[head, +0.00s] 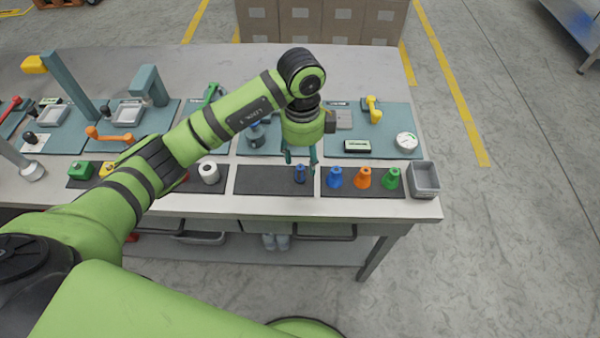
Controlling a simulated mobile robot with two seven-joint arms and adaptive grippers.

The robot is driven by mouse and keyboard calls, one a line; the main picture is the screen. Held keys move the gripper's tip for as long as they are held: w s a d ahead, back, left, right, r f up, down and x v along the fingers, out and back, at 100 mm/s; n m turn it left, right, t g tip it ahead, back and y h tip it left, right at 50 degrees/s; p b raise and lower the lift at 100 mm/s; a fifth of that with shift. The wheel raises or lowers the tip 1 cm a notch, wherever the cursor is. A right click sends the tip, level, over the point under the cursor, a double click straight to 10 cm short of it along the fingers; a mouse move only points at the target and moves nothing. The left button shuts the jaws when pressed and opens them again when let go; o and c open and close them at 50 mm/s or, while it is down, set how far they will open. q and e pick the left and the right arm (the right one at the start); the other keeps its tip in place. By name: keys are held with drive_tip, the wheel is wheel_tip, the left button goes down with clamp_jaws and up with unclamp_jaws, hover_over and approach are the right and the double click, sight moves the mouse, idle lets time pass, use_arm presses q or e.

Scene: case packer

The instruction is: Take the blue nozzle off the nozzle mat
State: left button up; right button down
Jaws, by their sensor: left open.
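A blue cone-shaped nozzle (335,178) stands upright at the left end of the dark nozzle mat (348,192), near the table's front edge. An orange nozzle (363,179) and a green nozzle (390,179) stand to its right on the same mat. My left gripper (300,158) is open, pointing down, to the left of the blue nozzle and apart from it. A smaller dark blue piece (299,174) stands on the neighbouring dark mat (262,182), just below the fingers in the picture; I cannot tell whether they touch it. My right gripper is not in view.
A grey bin (424,179) stands right of the nozzle mat. Behind are a dial gauge (406,141) and a yellow lever (373,109) on a teal board. A white roll (208,172) stands left. The left part of the middle mat is bare.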

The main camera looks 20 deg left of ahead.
sight(300, 167)
use_arm(q)
drive_tip(key=shift+a+f+y, duration=0.1)
drive_tip(key=shift+a+y, duration=0.2)
drive_tip(key=shift+a, duration=0.2)
drive_tip(key=f+p, duration=0.1)
drive_tip(key=f, duration=0.1)
drive_tip(key=f+p, duration=0.1)
drive_tip(key=f, duration=0.1)
drive_tip(key=f+p, duration=0.1)
drive_tip(key=f, duration=0.1)
drive_tip(key=shift+w+a+f, duration=0.1)
drive_tip(key=shift+w, duration=0.15)
drive_tip(key=shift+f, duration=0.3)
clamp_jaws()
